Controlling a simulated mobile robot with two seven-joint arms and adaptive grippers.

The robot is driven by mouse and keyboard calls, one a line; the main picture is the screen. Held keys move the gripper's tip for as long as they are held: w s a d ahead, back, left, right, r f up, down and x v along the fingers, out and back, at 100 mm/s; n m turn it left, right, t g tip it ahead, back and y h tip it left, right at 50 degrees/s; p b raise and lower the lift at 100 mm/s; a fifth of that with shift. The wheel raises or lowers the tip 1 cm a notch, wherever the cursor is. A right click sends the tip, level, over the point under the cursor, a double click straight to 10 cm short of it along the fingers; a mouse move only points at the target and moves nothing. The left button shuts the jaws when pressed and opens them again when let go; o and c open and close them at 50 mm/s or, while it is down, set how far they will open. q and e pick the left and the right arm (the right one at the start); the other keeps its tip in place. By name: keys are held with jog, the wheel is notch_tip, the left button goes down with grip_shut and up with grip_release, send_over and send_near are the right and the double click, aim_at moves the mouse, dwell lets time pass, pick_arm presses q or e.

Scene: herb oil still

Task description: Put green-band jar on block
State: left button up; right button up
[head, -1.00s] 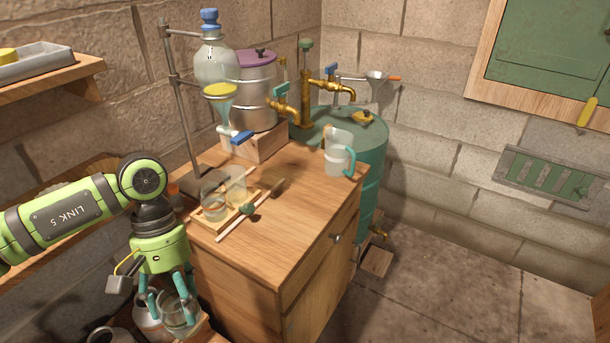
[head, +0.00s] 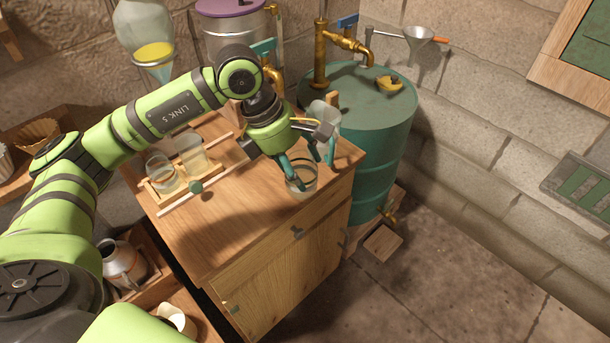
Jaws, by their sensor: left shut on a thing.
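My left gripper (head: 296,163) points down and is shut on a clear glass jar (head: 303,185). The jar is upright, near the right front edge of the wooden cabinet top (head: 240,220); I cannot tell whether it touches the top. The fingers cover part of the jar, and no green band can be made out on it. A small wooden block (head: 383,241) lies on the floor below the green drum's low brass tap (head: 389,216), to the right of and lower than the jar. My right gripper is not in view.
The green drum (head: 375,140) stands behind the cabinet. A jug (head: 322,113) is partly hidden behind my gripper. Two glass jars (head: 160,172) (head: 192,154) stand in a wooden rack, with a stick beside it. The floor to the right is clear.

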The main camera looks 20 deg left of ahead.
pick_arm(q)
jog(key=shift+w+a, duration=0.2)
jog(key=shift+w, duration=0.05)
jog(key=w+a+f+p, duration=0.1)
jog(key=a+f, duration=0.2)
jog(key=w+a+f+p, duration=0.1)
jog(key=a+f+p, duration=0.1)
jog(key=a+f, duration=0.1)
jog(key=w+a+f+p, duration=0.1)
jog(key=w+a+f, duration=0.1)
jog(key=a+f, duration=0.2)
jog(key=shift+a+p, duration=0.15)
jog(key=shift+p, duration=0.15)
jog(key=shift+w+f, duration=0.15)
jog(key=shift+f, duration=0.25)
